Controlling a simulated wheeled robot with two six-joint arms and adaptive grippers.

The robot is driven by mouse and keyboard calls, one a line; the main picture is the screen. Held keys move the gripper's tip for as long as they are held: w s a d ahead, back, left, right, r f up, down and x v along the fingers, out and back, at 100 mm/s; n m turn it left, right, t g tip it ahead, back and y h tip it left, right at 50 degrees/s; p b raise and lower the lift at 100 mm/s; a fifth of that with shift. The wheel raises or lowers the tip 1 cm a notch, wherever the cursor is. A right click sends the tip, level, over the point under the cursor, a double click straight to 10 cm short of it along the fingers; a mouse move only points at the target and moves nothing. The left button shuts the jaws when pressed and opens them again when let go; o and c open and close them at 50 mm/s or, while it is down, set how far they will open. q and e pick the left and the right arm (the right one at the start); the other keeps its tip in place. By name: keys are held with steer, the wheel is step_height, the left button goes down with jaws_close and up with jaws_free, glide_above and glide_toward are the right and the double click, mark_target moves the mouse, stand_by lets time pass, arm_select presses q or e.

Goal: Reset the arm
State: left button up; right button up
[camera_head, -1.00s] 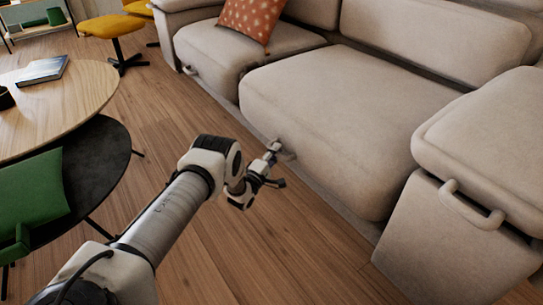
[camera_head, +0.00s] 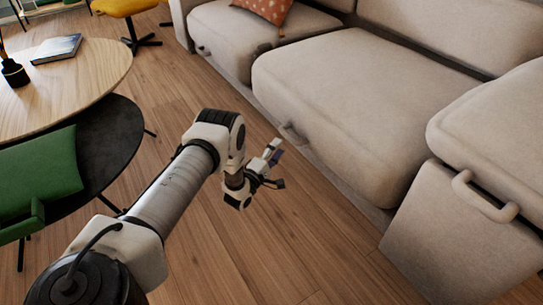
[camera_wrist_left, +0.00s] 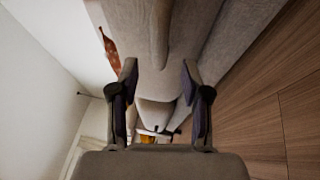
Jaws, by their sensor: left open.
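My left arm reaches in from the lower left of the head view. Its gripper (camera_head: 276,166) hangs in the air over the wood floor, in front of the sofa. In the left wrist view the two fingers (camera_wrist_left: 160,100) stand wide apart with nothing between them. The beige sofa (camera_head: 350,110) lies beyond the fingertips, and no contact with it shows. My right gripper is in neither view.
A round wooden table (camera_head: 80,85) with a book (camera_head: 57,48) and a dark pot (camera_head: 14,72) stands at left, above a lower dark top (camera_head: 115,140). A green chair (camera_head: 40,175) is in front. A yellow stool (camera_head: 125,8) stands behind. Wood floor (camera_head: 240,250) is open around my arm.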

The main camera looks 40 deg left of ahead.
arm_select(q)
steer(key=s, duration=0.4)
steer(key=shift+s+d+f, duration=0.1)
steer(key=shift+s+f, duration=0.05)
steer(key=shift+f, duration=0.2)
